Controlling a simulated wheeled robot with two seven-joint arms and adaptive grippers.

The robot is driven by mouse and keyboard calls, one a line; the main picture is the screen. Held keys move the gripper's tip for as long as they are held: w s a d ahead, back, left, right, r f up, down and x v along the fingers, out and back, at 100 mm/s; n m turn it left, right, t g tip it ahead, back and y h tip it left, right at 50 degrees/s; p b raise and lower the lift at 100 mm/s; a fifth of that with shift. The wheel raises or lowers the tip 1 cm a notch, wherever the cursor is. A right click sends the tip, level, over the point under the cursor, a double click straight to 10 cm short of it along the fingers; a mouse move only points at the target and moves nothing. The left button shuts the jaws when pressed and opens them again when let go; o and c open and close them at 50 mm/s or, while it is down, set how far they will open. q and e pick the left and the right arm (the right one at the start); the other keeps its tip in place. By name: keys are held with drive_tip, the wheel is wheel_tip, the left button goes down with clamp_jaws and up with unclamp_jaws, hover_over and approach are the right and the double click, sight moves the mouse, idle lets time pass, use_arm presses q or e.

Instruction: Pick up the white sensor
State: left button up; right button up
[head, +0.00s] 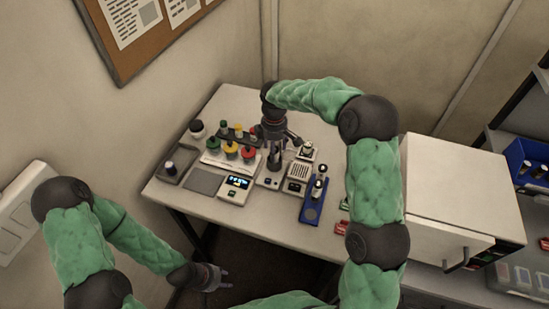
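Which thing is the white sensor is not certain. A small white box with a slotted top (299,170) stands on the table right of centre, and a small pale block (307,151) with a dark round top is just behind it. My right gripper (281,152) points down over the table, just left of these, in front of a dark upright post. Its fingertips are small and partly lost against dark parts, so its grip is unclear. My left gripper (228,279) is low in front of the table's edge, fingers apart and empty.
The table (230,102) holds a white device with a lit display (236,185), a rack with coloured caps (231,150), a grey tray (178,164) and a blue stand (314,203). A large white cabinet (450,190) stands right. A wall is close on the left.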

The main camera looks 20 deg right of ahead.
drive_tip(key=shift+f, duration=0.7)
clamp_jaws()
drive_tip(key=shift+r, duration=0.1)
